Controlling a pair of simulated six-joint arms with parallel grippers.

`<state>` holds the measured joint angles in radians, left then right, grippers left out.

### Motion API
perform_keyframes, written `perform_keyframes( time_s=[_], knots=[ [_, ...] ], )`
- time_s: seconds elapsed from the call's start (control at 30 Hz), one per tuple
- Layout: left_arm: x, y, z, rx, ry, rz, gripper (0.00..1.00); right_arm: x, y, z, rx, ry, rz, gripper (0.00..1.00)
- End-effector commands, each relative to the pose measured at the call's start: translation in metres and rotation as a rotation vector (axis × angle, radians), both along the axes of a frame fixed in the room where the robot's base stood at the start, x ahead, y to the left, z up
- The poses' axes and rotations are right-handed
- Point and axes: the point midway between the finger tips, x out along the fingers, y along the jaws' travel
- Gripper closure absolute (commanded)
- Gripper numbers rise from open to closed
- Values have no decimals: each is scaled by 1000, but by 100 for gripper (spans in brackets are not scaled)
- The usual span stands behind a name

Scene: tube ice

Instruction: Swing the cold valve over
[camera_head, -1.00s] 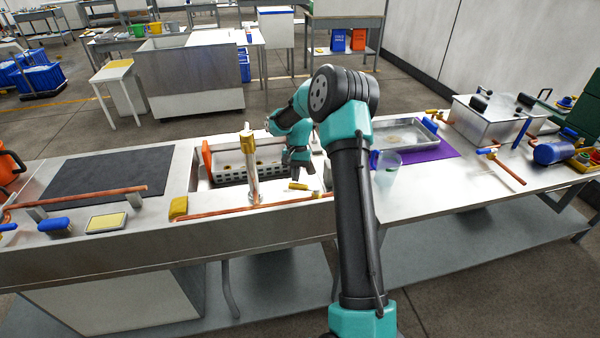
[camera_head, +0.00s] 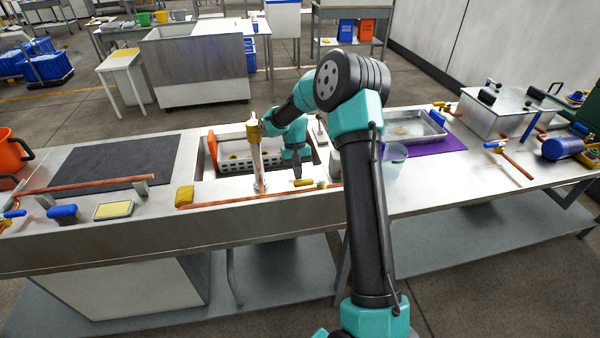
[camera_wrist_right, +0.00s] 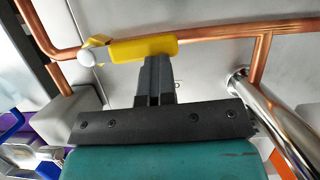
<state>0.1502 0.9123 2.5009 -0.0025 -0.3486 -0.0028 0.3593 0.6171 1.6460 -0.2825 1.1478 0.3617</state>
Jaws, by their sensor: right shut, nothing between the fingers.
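A valve with a yellow lever (camera_head: 304,183) sits on the copper pipe (camera_head: 225,203) along the front of the sink. In the right wrist view the yellow lever (camera_wrist_right: 143,47) lies along the pipe, with a pale round knob (camera_wrist_right: 87,57) at its left end. My right gripper (camera_head: 297,176) points down just behind the lever. In the wrist view its shut fingers (camera_wrist_right: 156,62) end right at the lever's edge, with nothing between them; I cannot tell if they touch it. No cold label is readable. My left gripper is out of view.
A brass and steel tap (camera_head: 256,150) stands just left of my right gripper. Other valves with blue handles lie on pipes at the far left (camera_head: 14,214) and right (camera_head: 494,144). A clear cup (camera_head: 395,158) stands right of the sink.

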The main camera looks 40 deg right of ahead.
Motion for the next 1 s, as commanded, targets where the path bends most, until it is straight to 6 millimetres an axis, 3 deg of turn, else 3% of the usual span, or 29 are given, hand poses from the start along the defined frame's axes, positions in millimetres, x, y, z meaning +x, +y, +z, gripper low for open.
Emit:
perform_keyframes(
  time_s=[0.27,0.47,1.0],
  knots=[
    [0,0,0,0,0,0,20,-4,5,-7,13,20,-2,100],
    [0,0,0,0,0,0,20,-2,3,-1,13,18,-3,100],
    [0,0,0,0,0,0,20,20,-24,79,2,1,-17,100]
  ],
)
